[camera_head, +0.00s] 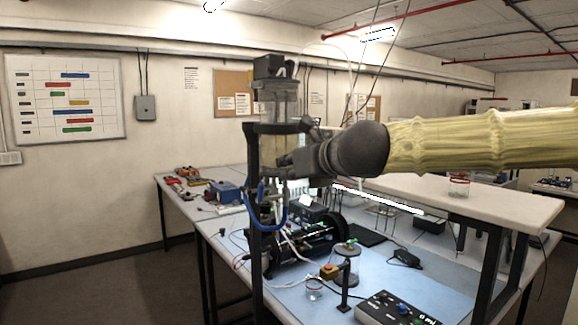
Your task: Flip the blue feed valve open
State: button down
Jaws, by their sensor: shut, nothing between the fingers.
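A pale tabletop (500,205) extends at right. The floor at left is clear.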

jog(key=shift+s+d+r, duration=0.2)
jog(key=shift+s+r, duration=0.05)
jog(key=shift+r, duration=0.3)
